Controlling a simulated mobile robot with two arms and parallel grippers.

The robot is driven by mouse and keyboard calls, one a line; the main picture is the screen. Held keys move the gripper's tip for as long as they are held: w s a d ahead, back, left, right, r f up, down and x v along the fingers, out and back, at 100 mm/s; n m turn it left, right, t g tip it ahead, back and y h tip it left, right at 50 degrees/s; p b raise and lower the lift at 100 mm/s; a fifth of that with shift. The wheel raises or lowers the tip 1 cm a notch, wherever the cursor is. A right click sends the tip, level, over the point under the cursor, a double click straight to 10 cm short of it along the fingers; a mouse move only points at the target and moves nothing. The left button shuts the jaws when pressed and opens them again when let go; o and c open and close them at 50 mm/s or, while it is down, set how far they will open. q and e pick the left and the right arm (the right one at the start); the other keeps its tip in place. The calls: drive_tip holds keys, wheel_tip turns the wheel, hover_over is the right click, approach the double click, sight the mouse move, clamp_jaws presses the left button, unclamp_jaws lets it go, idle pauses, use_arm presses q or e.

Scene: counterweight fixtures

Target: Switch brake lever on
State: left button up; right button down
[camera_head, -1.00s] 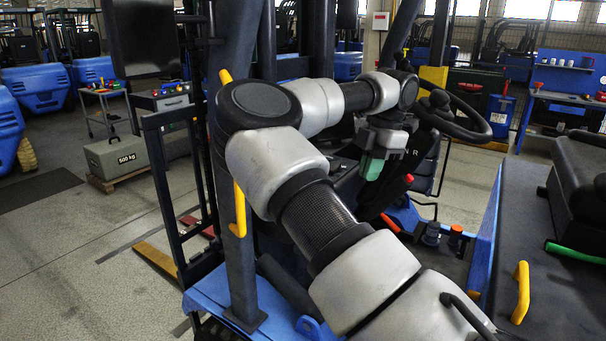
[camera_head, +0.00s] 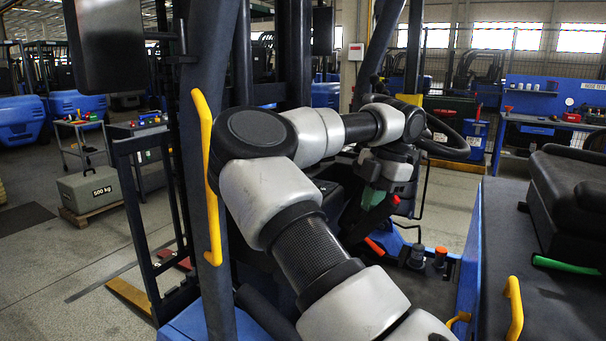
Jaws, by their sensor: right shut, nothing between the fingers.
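My right arm reaches across the middle into the forklift cab. Its gripper (camera_head: 372,197), with green fingertips, points down and is shut with nothing in it. It is close to a dark lever-like part with a red-orange end (camera_head: 374,246), which shows just below the fingertips. A small red tip (camera_head: 396,199) shows just right of the gripper. I cannot tell for certain which of these is the brake lever, nor whether the gripper touches either. My arm and gripper hide part of the controls. My left gripper is not in view.
A steering wheel (camera_head: 447,140) is right of the gripper, and the black seat (camera_head: 570,200) is farther right. A dark blue pillar with a yellow handle (camera_head: 209,180) stands left of my arm. An orange-capped part (camera_head: 440,258) stands on the cab floor.

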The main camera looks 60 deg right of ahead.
drive_tip(key=v, duration=1.1)
drive_tip(key=shift+f, duration=0.1)
